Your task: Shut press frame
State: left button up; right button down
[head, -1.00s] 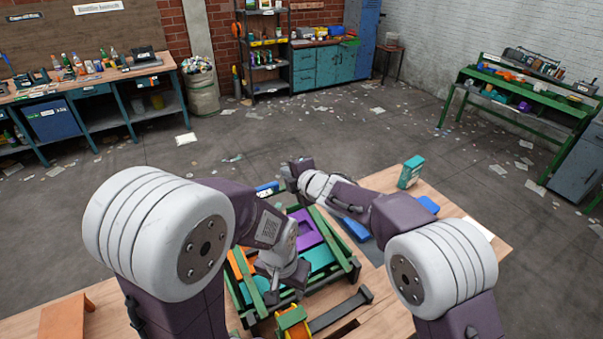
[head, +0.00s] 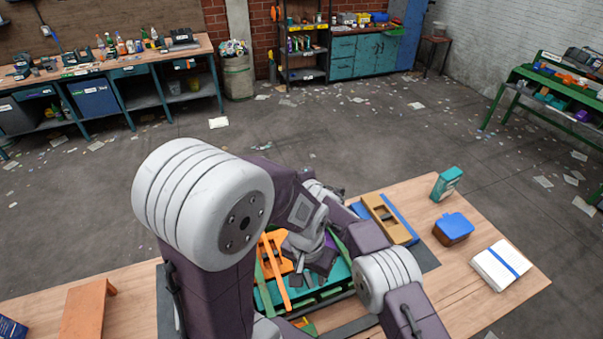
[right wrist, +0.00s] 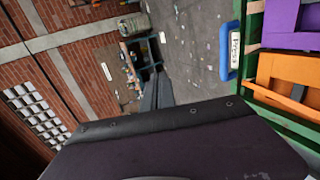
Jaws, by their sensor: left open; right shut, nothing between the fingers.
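The press frame is a green frame, seen in the head view with its green rail (head: 318,300) in front of teal and orange parts. My arms hide much of it. In the right wrist view its green rail (right wrist: 285,125) runs beside orange and purple blocks, with a blue handle (right wrist: 226,52) labelled "Press" next to it. My left gripper (head: 310,278) is open and points down over the frame's middle; I cannot tell whether it touches anything. My right gripper shows in its wrist view (right wrist: 156,95), shut and empty, left of the blue handle and apart from it.
An orange stand (head: 88,310) is at the left.

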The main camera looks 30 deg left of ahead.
pick_arm(q)
notch_tip(320, 180, down, 11)
jog(key=b, duration=1.1)
jog(key=shift+s+d, duration=0.2)
jog(key=shift+s, duration=0.05)
pick_arm(e)
jog(key=v, duration=0.9)
jog(key=shift+s+d+r, duration=0.2)
jog(key=shift+d, duration=0.1)
pick_arm(q)
jog(key=shift+w, duration=0.1)
pick_arm(e)
jog(key=shift+w, duration=0.1)
